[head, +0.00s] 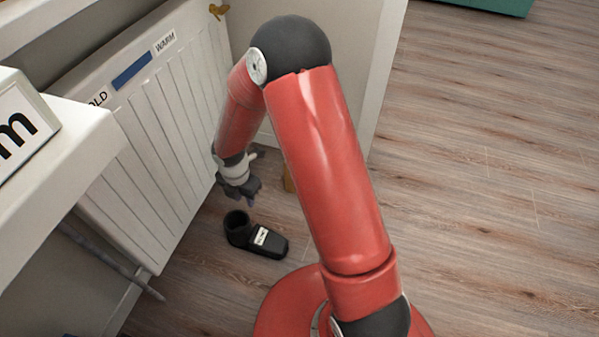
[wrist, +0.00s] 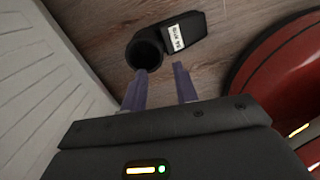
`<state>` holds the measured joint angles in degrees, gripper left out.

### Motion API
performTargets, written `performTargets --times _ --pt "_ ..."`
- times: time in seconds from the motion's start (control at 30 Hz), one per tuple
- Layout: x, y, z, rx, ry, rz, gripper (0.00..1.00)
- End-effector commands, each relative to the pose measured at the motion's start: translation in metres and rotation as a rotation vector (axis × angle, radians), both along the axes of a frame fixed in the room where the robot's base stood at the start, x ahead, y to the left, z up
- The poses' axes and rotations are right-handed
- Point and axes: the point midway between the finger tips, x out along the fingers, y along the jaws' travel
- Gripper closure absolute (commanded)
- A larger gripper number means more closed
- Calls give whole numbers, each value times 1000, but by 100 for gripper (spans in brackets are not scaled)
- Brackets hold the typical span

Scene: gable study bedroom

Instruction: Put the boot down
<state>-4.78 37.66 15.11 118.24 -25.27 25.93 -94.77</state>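A black boot (head: 268,241) with a white label stands upright on the wooden floor beside the radiator. Its open shaft is at the left and its toe points right. My gripper (head: 250,194) is just above and behind it in the head view. In the wrist view, the two purple fingers (wrist: 160,68) are apart with bare floor showing between them. The left fingertip overlaps the rim of the boot's shaft (wrist: 145,52); I cannot tell whether it touches. The gripper holds nothing.
A white radiator (head: 165,130) with "WARM" and partly hidden "OLD" labels is close on the left. A white shelf (head: 60,180) carries a lettered block (head: 22,125). My red base is right of the boot. Floor (head: 480,200) farther right is clear.

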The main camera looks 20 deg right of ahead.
Motion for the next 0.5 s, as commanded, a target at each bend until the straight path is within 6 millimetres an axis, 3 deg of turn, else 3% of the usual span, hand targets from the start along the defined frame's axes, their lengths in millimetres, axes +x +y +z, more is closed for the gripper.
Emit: performTargets --times 0.1,0.23,0.37,0.5 --pt "3 -23 61 -15 -78 -244 71" --pt "-10 -52 130 -1 -166 -592 71" --pt "-36 -77 190 51 -245 -944 71" --pt "-75 -99 244 152 -308 -1318 71"
